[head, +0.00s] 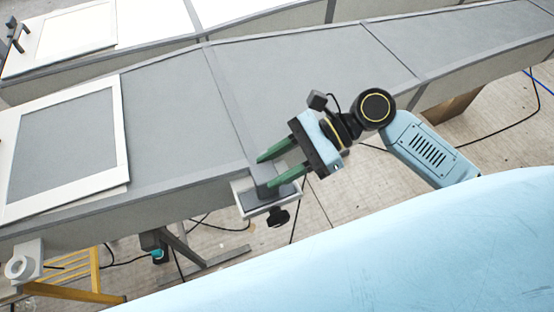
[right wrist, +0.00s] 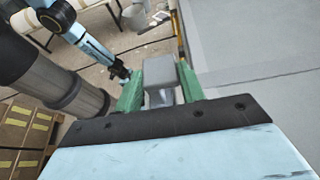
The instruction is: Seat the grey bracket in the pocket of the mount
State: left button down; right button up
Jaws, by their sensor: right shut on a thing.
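The grey bracket (head: 263,174) is a small block held between the green fingers of my right gripper (head: 270,168). In the right wrist view the bracket (right wrist: 160,76) sits between both fingers, with a lighter face below its top. The mount (head: 243,198) is a pale-edged plate with a black knob under it, at the near edge of the grey mould. The bracket is right over or at the mount; I cannot tell whether it touches or sits in the pocket, which is hidden. My left arm appears in the right wrist view; its dark gripper end (right wrist: 120,70) is too small to read.
The long grey mould (head: 165,120) runs across behind the mount, with a white-framed panel (head: 122,150) on its left. A yellow trestle (head: 75,292) and a white clamp-like part (head: 22,264) are at lower left. Cables lie on the floor. Space right of the mount is open.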

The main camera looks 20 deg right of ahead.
jog(key=shift+s+f, duration=0.1)
jog(key=shift+f, duration=0.35)
jog(key=shift+f, duration=0.2)
jog(key=shift+c, duration=0.9)
jog(key=shift+f, duration=0.15)
grip_shut()
jog(key=shift+s+f, duration=0.1)
jog(key=shift+f, duration=0.3)
jog(key=o, duration=1.1)
grip_release()
jog(key=shift+c, duration=0.2)
jog(key=o, duration=0.3)
jog(key=shift+r, duration=0.15)
jog(key=shift+o, duration=0.2)
jog(key=shift+w+r, duration=0.15)
jog(key=shift+w, duration=0.05)
